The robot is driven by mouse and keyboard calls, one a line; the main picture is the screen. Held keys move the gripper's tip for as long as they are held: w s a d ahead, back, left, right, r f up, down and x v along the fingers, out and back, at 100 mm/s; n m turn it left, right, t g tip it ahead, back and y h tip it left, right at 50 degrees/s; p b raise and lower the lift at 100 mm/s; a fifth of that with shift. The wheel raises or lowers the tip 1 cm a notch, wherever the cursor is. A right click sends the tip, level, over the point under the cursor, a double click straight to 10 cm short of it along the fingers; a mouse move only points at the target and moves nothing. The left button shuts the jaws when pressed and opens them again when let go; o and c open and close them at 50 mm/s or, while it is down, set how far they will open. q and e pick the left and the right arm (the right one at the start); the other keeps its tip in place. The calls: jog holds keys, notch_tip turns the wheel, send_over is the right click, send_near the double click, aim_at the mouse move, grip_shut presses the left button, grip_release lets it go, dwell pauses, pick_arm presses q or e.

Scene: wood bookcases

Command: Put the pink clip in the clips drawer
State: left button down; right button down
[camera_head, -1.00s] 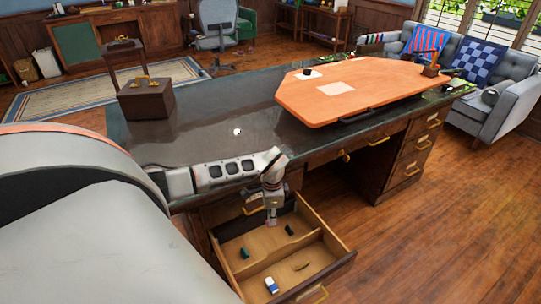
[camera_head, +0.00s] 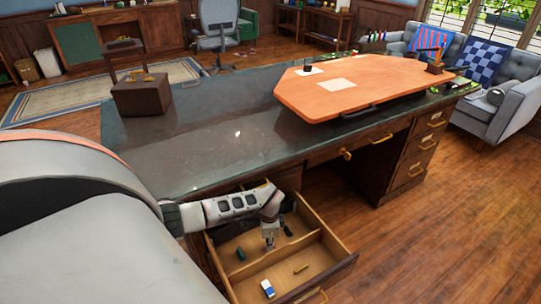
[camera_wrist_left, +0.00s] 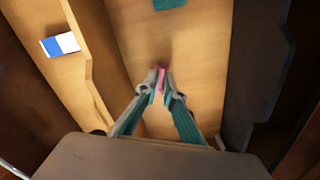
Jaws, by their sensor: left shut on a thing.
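The pink clip (camera_wrist_left: 161,80) is pinched between the fingertips of my left gripper (camera_wrist_left: 160,92) in the left wrist view. In the head view my left gripper (camera_head: 269,244) points down inside the open drawer (camera_head: 335,262). It is over the drawer's rear compartment, on the desk side of the divider. The clip is close above the compartment floor; I cannot tell whether it touches. A teal clip-like item (camera_head: 240,254) lies in that compartment, and it also shows in the wrist view (camera_wrist_left: 170,3). A dark item (camera_head: 287,230) lies there too.
The front compartment holds a blue and white eraser (camera_head: 267,288) and a small brass-coloured item (camera_head: 301,268). The desk top (camera_head: 215,150) above is mostly clear, with a brown box (camera_head: 142,97) and an orange board (camera_head: 370,85). Floor at the right is free.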

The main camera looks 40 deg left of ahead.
pick_arm(q)
jog(key=shift+f, duration=0.15)
jog(key=c, duration=2.1)
grip_release()
jog(key=shift+c, duration=0.2)
